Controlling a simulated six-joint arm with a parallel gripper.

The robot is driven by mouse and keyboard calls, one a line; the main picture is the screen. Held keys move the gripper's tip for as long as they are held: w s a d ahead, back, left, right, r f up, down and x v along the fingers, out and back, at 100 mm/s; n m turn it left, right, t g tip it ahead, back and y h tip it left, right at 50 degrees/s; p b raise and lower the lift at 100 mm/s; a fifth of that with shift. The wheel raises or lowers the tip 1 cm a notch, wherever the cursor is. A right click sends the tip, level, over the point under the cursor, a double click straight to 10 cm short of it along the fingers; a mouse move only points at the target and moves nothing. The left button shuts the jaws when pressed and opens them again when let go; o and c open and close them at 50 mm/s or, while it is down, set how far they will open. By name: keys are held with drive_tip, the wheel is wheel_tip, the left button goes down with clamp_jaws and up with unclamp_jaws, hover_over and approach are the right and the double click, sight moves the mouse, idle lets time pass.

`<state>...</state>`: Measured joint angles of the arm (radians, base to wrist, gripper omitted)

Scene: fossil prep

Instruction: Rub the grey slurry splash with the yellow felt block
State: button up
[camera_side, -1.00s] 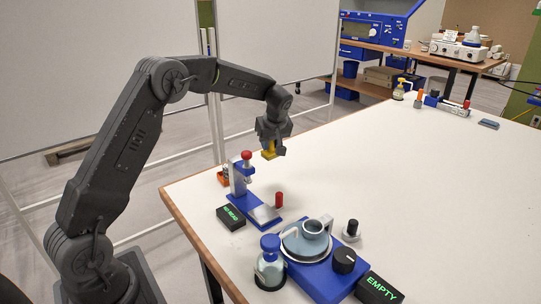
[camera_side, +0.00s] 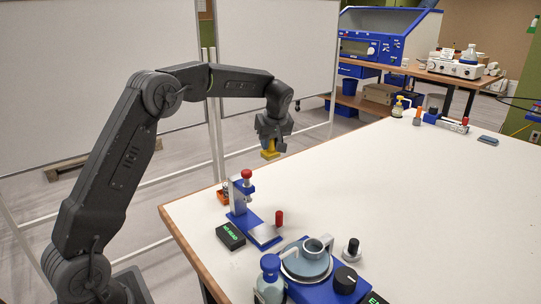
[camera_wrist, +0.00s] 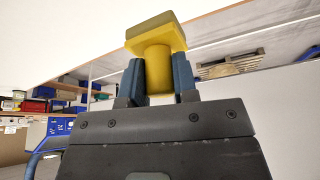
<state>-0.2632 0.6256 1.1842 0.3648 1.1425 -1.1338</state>
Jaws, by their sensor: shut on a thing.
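The yellow felt block (camera_side: 270,154) is held by my gripper (camera_side: 270,143) above the far left part of the table (camera_side: 400,190), behind the blue press stand. In the wrist view the felt block (camera_wrist: 156,35) shows a flat yellow pad on a round yellow stem. My gripper's fingers (camera_wrist: 158,80) are shut on that stem, one on each side. The block looks clear of the tabletop. I cannot make out a grey slurry splash in either view.
A blue press stand (camera_side: 239,204) with a red knob, a black display box (camera_side: 230,236), a blue-capped bottle (camera_side: 270,283) and a blue hotplate-like device (camera_side: 322,283) stand along the near left side. Bottles and small items sit at the far end. The table's middle is clear.

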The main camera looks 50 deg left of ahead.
wheel_tip(320, 180, up, 5)
drive_tip(key=shift+r, duration=0.2)
drive_tip(key=s+d+r+m+t, duration=0.1)
drive_tip(key=s+d+r+m, duration=0.25)
drive_tip(key=s+d, duration=0.55)
drive_tip(key=s+d+f+m+t+h, duration=0.1)
drive_tip(key=s+d+f+m, duration=0.2)
drive_tip(key=s, duration=0.5)
drive_tip(key=s+d+m+t+h, duration=0.1)
drive_tip(key=s+d+m, duration=0.2)
drive_tip(key=s+d, duration=0.35)
drive_tip(key=shift+n, duration=0.25)
drive_tip(key=shift+s+a+f, duration=0.1)
drive_tip(key=shift+f, duration=3.35)
drive_tip(key=shift+s+a+f, duration=0.15)
drive_tip(key=shift+f, duration=3.3)
drive_tip(key=shift+s+a+f, duration=0.1)
drive_tip(key=shift+f, duration=3.35)
drive_tip(key=shift+a+f, duration=0.35)
drive_tip(key=shift+a, duration=1.8)
drive_tip(key=d, duration=0.4)
drive_tip(key=shift+d, duration=0.1)
wheel_tip(320, 180, up, 8)
